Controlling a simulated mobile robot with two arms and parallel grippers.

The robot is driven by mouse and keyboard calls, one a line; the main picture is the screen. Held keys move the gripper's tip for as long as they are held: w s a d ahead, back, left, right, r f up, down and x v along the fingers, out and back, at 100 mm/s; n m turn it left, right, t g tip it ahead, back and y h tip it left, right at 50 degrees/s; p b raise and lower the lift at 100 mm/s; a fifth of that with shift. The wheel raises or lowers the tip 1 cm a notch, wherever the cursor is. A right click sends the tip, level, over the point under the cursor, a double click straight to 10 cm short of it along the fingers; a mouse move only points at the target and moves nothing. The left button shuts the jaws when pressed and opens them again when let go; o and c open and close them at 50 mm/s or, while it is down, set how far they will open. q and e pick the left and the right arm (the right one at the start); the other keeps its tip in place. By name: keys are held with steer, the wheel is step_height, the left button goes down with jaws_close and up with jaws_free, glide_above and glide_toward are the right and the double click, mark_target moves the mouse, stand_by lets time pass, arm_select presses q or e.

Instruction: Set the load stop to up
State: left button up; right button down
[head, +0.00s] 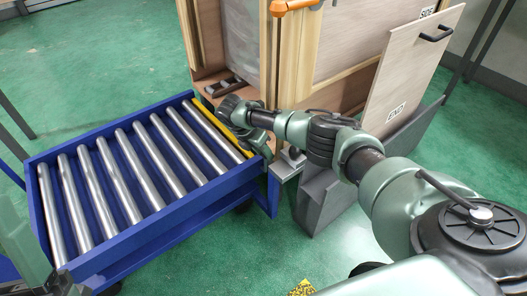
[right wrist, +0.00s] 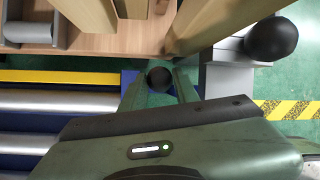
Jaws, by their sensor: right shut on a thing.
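The load stop looks to be the yellow bar (head: 222,130) along the end of the blue roller cart (head: 124,252), beside the wooden crate. It lies close to the frame, about level with the rollers; its exact height is hard to tell. The yellow bar also shows in the right wrist view (right wrist: 60,76). My right gripper (head: 262,146) is at the near end of this bar. In the right wrist view its fingers (right wrist: 160,84) are shut on a black ball knob (right wrist: 159,77) beside the bar's end.
A wooden crate (head: 345,40) stands just beyond the cart's end, with a loose END panel (head: 412,75) leaning in a grey holder (head: 325,190). Another black ball knob (right wrist: 271,39) is right of my fingers. An orange handle (head: 292,6) tops the crate. Green floor is open in front.

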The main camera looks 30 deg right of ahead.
steer(key=shift+r+p, duration=0.8)
steer(key=shift+r, duration=0.15)
arm_select(q)
steer(key=w+f+g+y+p, duration=0.2)
steer(key=w+f+g+y, duration=0.1)
steer(key=w+f+g, duration=0.7)
arm_select(e)
steer(key=shift+r, duration=0.8)
steer(key=shift+w+r+p, duration=0.1)
steer(key=shift+r+p, duration=0.55)
steer(key=shift+p, duration=0.1)
steer(key=shift+r+p, duration=0.65)
steer(key=shift+p, duration=0.15)
arm_select(q)
steer(key=s+a+f+g+y, duration=0.1)
steer(key=f+g, duration=0.3)
steer(key=f, duration=0.4)
steer(key=s+a+f+g+y, duration=0.1)
steer(key=s+f+g+y, duration=0.1)
steer(key=f, duration=0.6)
steer(key=shift+s+g, duration=0.55)
steer(key=shift+g, duration=0.35)
steer(key=shift+a, duration=0.1)
